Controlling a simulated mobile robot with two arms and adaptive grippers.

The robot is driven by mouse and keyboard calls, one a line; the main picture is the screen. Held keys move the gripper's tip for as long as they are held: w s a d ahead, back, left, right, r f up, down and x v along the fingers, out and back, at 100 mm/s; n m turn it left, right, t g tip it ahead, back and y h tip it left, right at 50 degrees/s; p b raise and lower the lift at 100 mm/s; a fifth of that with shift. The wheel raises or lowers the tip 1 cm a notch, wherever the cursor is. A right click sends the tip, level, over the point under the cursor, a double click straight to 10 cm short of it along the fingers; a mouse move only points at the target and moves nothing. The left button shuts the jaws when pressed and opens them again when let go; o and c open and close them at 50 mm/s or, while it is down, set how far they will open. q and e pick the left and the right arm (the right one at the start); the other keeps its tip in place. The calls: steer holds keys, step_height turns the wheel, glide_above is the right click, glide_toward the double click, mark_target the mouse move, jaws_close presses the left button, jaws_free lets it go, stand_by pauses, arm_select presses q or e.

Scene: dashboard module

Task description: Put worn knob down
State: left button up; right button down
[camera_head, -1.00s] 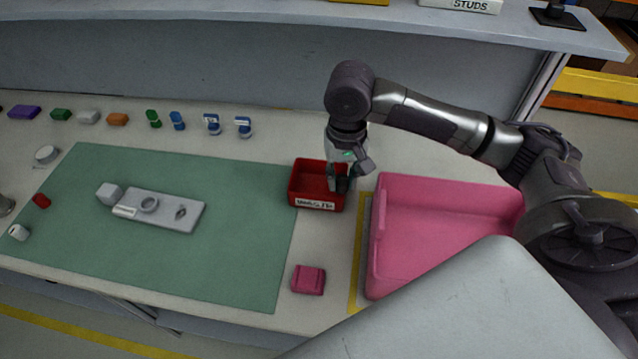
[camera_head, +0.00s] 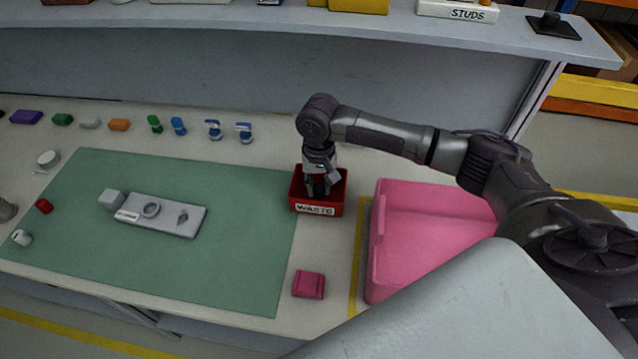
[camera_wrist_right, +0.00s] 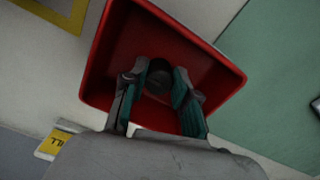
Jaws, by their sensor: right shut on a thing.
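My right gripper (camera_head: 318,190) points down into the red waste bin (camera_head: 319,209), its fingertips within the rim. In the right wrist view the two teal-padded fingers (camera_wrist_right: 160,76) are shut on a dark round knob (camera_wrist_right: 158,82), the worn knob, over the floor of the red bin (camera_wrist_right: 110,95). How far the knob is above the bin floor I cannot tell. In the head view the knob is hidden by the fingers and bin wall. My left gripper is out of view.
A pink tray (camera_head: 430,240) stands right of the bin, and a small pink block (camera_head: 308,284) lies in front. A grey panel (camera_head: 165,215) lies on the green mat (camera_head: 230,265). Several coloured parts line the back. A shelf (camera_head: 300,20) runs behind.

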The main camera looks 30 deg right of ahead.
mark_target(318, 188)
steer(key=shift+f, duration=0.1)
steer(key=shift+f, duration=0.25)
steer(key=c, duration=0.9)
jaws_free()
steer(key=shift+f, duration=0.1)
steer(key=shift+r, duration=0.25)
step_height(318, 188, up, 12)
steer(key=shift+r+b, duration=0.25)
steer(key=shift+b, duration=0.4)
steer(key=shift+a+f, duration=0.1)
